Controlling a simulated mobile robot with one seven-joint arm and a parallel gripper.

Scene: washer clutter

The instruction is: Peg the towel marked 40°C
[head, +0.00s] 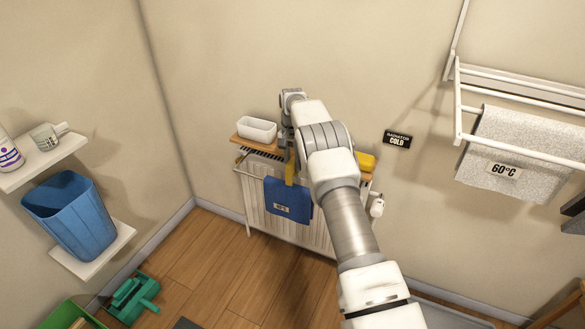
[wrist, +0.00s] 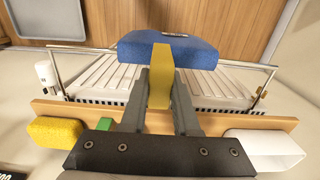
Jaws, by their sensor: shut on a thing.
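The blue towel (head: 289,202) with a small white label, too small to read surely, hangs on the front rail of the white radiator (head: 262,213). Its top fold (wrist: 195,50) shows in the wrist view. My gripper (wrist: 161,88) is shut on a yellow peg (wrist: 160,68), whose far end overlaps the towel's top edge. The peg (head: 290,170) also shows in the head view, upright at the towel's top. I cannot tell whether the peg grips the towel. My arm hides part of the radiator and shelf.
A wooden shelf (wrist: 218,123) above the radiator carries a white tub (head: 257,129), a yellow block (head: 366,162) and a small green thing (wrist: 105,124). A grey towel marked 60°C (head: 520,150) hangs on the right wall rack. A blue bin (head: 72,217) stands at left.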

